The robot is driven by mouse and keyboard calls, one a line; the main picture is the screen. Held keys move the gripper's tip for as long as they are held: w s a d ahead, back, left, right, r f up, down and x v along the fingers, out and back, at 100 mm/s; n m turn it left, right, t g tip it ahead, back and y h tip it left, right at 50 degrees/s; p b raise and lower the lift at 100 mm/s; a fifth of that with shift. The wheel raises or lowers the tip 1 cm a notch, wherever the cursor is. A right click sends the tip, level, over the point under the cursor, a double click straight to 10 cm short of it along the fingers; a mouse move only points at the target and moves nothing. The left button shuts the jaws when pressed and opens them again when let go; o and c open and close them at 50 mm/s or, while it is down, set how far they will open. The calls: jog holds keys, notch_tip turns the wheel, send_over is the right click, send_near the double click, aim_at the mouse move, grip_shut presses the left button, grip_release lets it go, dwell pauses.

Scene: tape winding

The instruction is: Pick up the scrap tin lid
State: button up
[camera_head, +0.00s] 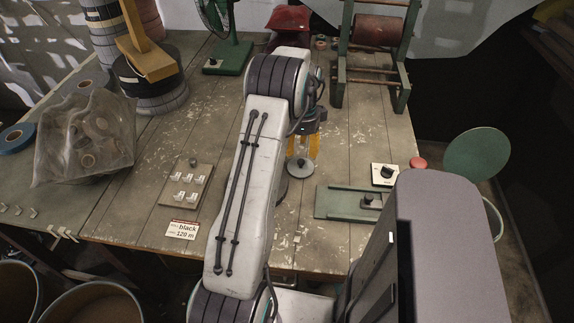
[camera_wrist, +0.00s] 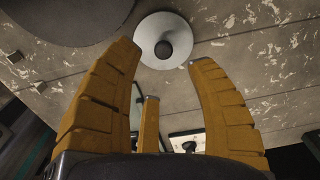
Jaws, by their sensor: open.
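A round grey lid with a dark knob in its centre (camera_wrist: 146,33) lies on the wooden table, just beyond my fingertips in the wrist view. In the head view it shows as a small grey disc (camera_head: 300,170) below my gripper (camera_head: 303,148), partly hidden by it. My gripper (camera_wrist: 165,58) is open and empty, its yellow fingers spread, with the knob between their tips in the picture. The fingers appear apart from the lid. I cannot tell the exact height above it.
A large dark round thing (camera_wrist: 70,12) lies beside the lid. A green plate with a fitting (camera_head: 345,203) and a white dial box (camera_head: 385,174) are to the right. A switch board (camera_head: 187,184) lies left. A green disc (camera_head: 477,153) stands tilted beyond the table's right edge.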

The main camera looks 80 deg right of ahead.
aim_at(301, 161)
jog(key=shift+w+d+f+p, duration=0.15)
jog(key=shift+f+p, duration=0.2)
jog(key=shift+f, duration=1.35)
jog(key=shift+s+d+f+p, duration=0.1)
jog(key=shift+f+p, duration=0.2)
jog(key=shift+f, duration=1.4)
jog(key=shift+c, duration=0.3)
grip_shut()
